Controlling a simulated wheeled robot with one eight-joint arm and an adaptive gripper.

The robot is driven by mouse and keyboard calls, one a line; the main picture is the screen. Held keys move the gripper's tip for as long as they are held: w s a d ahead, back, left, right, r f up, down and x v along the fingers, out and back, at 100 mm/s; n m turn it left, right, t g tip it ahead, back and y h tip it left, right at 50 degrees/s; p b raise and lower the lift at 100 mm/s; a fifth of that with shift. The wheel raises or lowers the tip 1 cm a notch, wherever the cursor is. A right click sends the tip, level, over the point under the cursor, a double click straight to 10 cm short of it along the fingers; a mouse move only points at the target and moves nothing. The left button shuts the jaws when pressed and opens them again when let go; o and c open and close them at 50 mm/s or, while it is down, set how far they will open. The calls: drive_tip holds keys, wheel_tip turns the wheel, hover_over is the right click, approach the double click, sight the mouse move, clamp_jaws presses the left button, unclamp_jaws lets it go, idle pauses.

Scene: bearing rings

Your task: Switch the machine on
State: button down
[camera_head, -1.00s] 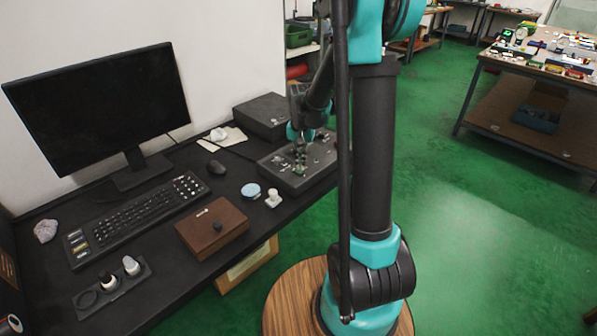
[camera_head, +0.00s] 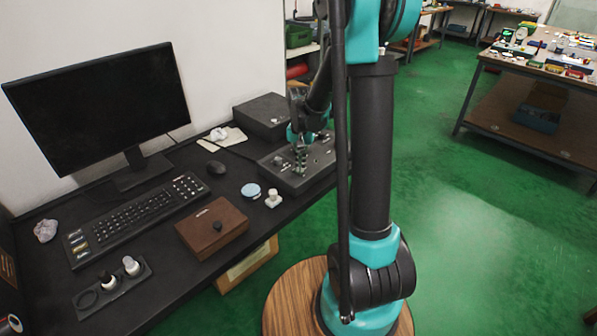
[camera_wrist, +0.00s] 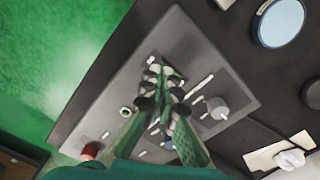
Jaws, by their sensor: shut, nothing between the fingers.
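The machine's dark grey control box (camera_head: 270,166) stands at the right end of the black desk. In the wrist view its panel (camera_wrist: 108,97) carries a grey knob (camera_wrist: 217,107), a red button (camera_wrist: 92,150), a small pale ring-shaped part (camera_wrist: 125,111) and several white marks. My gripper (camera_head: 302,171) is shut and empty, pointing down over the panel. In the wrist view my gripper (camera_wrist: 163,70) hides the middle of the panel. I cannot tell whether the fingertips touch it, or which switch lies under them.
A black box (camera_head: 263,113) stands behind the control box. A round blue-white lid (camera_head: 251,190), a small white piece (camera_head: 273,199), a mouse (camera_head: 216,167) and a brown box (camera_head: 203,236) lie to the left. Green floor (camera_wrist: 45,55) is free beyond the desk edge.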

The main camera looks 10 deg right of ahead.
drive_tip(key=shift+f, duration=0.55)
idle(0.4)
drive_tip(key=shift+r, duration=3.5)
drive_tip(key=s+d+f+n+t, duration=0.2)
drive_tip(key=s, duration=0.9)
drive_tip(key=s+d+f+n+t, duration=0.2)
drive_tip(key=s, duration=0.9)
drive_tip(key=shift+f+n, duration=0.2)
drive_tip(key=shift+n, duration=0.2)
drive_tip(key=shift+w, duration=0.1)
